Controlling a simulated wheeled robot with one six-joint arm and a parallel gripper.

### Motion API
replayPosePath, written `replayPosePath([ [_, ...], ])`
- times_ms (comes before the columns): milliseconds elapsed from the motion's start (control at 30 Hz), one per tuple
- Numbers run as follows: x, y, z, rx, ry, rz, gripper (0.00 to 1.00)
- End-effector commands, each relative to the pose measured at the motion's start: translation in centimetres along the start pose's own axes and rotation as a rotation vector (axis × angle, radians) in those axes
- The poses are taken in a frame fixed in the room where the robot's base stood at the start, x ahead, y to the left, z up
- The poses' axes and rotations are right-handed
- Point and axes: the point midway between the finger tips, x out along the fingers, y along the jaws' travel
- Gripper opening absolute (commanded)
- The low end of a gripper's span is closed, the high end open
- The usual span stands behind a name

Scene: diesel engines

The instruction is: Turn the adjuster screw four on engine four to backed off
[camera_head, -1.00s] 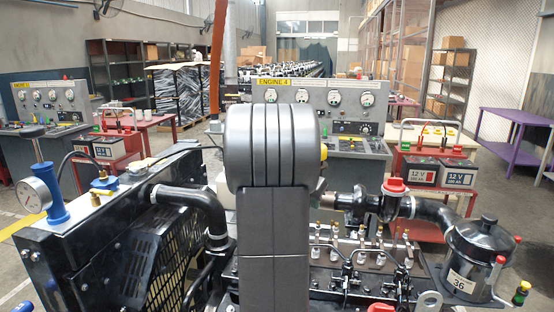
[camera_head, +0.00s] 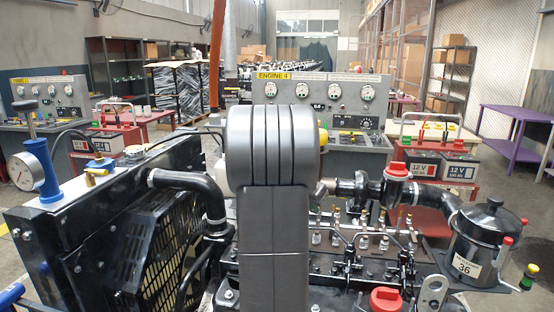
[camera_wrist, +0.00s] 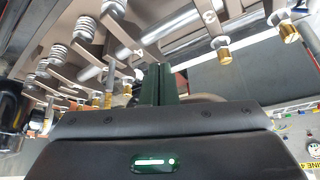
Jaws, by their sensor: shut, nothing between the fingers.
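Engine four (camera_head: 400,268) stands before me in the head view, with a yellow ENGINE 4 sign (camera_head: 273,75) on the panel behind it. A row of brass-topped adjuster screws (camera_head: 363,218) runs along its top. In the wrist view, the rocker arms with springs show in a row. Brass adjuster screws hang at the upper right (camera_wrist: 288,32), with smaller ones at the left (camera_wrist: 108,99). Contact with a screw cannot be told. My arm hides the gripper in the head view.
A black filter canister (camera_head: 487,240) marked 36 stands at the right. A black radiator frame (camera_head: 90,220) with a gauge (camera_head: 28,172) is at the left. Batteries (camera_head: 440,165) stand behind on a red cart.

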Motion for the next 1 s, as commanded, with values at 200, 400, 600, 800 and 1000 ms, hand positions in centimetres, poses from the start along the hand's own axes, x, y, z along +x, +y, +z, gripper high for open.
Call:
replayPosePath([
  [200,0.0,0.01,-0.06,0.0,0.0,0.0,0.0],
  [400,0.11,0.03,-0.26,0.001,0.0,0.0,0.0],
  [600,0.23,0.07,-0.47,0.001,0.0,0.0,0.0],
  [800,0.34,0.1,-0.7,0.001,0.0,0.0,0.0],
  [1000,0.35,0.1,-0.76,0.001,0.002,0.0,0.0],
])
